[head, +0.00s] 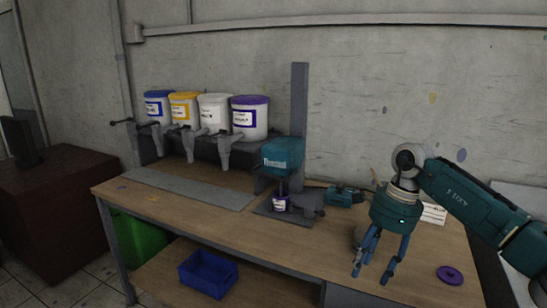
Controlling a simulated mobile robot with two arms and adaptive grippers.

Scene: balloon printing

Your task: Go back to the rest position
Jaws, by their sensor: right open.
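My right gripper (377,262) is open and empty, pointing down over the right part of the wooden workbench (222,231). Its arm comes in from the right. My left gripper does not show in the head view. A small tin with a purple and white label (281,203) stands on the base of the teal mixing machine (283,155), under its head, apart from my right gripper. A purple disc, likely a lid (450,275), lies flat on the bench to the right of my right gripper.
Blue (158,108), yellow (184,111), white (214,114) and purple (250,119) lidded buckets stand on a rack with spouts at the back left. A teal tool (343,196) lies behind my gripper. A blue crate (208,274) and a green bin (140,239) are below. The front middle bench is clear.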

